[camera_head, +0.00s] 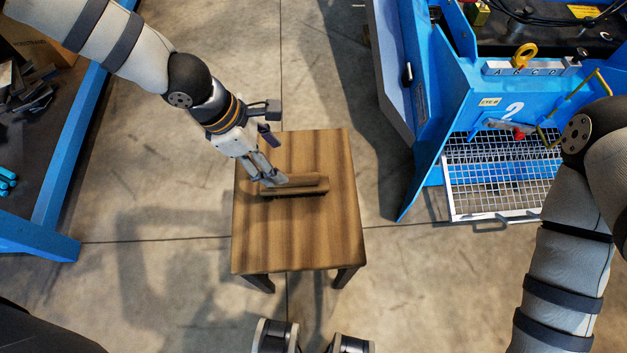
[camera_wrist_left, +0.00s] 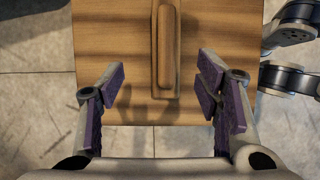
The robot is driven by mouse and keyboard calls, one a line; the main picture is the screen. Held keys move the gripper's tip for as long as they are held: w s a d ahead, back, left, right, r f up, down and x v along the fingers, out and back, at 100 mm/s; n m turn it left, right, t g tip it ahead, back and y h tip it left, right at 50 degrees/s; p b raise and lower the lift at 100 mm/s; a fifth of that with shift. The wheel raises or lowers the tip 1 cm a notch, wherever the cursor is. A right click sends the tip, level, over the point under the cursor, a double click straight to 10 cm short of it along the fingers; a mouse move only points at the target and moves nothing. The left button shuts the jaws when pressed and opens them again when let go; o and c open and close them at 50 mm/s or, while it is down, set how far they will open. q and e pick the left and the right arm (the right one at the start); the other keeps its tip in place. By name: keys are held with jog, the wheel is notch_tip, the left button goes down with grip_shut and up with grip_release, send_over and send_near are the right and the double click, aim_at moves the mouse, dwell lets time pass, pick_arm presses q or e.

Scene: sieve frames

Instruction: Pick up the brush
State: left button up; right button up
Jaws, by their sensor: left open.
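The brush (camera_head: 308,186) is a wooden block with a raised grip, lying on a small square wooden table (camera_head: 300,240). In the left wrist view the brush (camera_wrist_left: 166,45) runs lengthwise, a little ahead of the fingertips and roughly centred between them. My left gripper (camera_head: 268,178) is above the table at the brush's left end and covers part of that end.
A blue machine (camera_head: 425,110) with a white wire-mesh tray (camera_head: 500,175) stands right of the table. A blue-framed workbench (camera_head: 60,165) with dark parts is at the left. The table top around the brush is bare, and concrete floor is open around it.

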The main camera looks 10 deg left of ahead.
aim_at(294, 182)
pick_arm(q)
jog(key=x, duration=0.3)
jog(key=b+x, duration=0.1)
jog(key=x, duration=0.2)
jog(key=s+x, duration=0.1)
jog(key=x, duration=0.2)
jog(key=shift+f, duration=0.45)
jog(key=shift+w+d+f, duration=0.1)
jog(key=shift+d+f, duration=0.1)
jog(key=shift+f, duration=0.1)
grip_shut()
pick_arm(e)
jog(key=shift+s+f+g, duration=0.3)
jog(key=shift+s+f, duration=0.35)
jog(key=shift+f, duration=0.3)
